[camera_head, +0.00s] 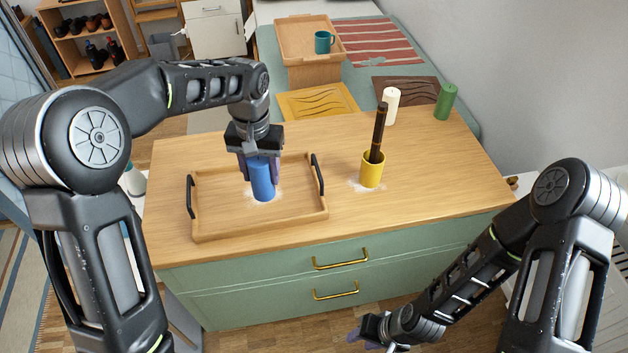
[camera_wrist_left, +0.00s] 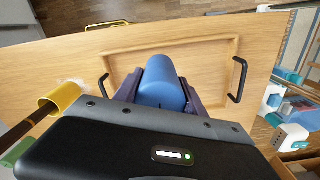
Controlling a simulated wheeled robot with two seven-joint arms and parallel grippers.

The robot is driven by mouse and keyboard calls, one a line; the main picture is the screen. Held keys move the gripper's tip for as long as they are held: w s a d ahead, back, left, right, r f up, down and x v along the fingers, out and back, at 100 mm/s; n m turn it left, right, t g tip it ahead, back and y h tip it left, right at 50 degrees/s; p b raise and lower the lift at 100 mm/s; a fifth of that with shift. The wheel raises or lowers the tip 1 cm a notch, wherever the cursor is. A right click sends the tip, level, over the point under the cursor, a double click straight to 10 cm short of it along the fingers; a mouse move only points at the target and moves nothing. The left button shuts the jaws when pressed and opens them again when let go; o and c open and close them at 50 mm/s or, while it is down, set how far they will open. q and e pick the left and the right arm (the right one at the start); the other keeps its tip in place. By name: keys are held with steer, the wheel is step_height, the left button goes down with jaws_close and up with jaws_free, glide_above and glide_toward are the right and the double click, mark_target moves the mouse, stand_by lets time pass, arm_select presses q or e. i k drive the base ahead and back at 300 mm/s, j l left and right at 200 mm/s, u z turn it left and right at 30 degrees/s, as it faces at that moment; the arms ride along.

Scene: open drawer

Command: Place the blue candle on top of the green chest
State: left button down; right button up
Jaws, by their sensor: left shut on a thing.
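The blue candle (camera_head: 263,180) is upright over the wooden tray (camera_head: 215,229) in the head view. My left gripper (camera_head: 260,172) is shut on it from above, with a finger on each side. The blue candle (camera_wrist_left: 162,84) also shows between the fingers of my left gripper (camera_wrist_left: 163,88) in the left wrist view. I cannot tell whether the candle's base touches the tray. The green chest (camera_head: 255,295) with two brass-handled drawers stands under the wooden top. My right gripper (camera_head: 372,332) is low in front of the chest; its jaw opening is unclear.
A yellow cup (camera_head: 371,172) holding a dark stick-like object (camera_head: 378,130) stands right of the tray. A white candle (camera_head: 390,106) and a green candle (camera_head: 445,102) stand at the back right. The wooden top is clear at the front right.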

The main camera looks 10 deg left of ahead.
mark_target(420, 173)
steer(key=k, duration=0.4)
steer(key=z, duration=1.2)
steer(key=i+j, duration=0.1)
steer(key=i, duration=1.25)
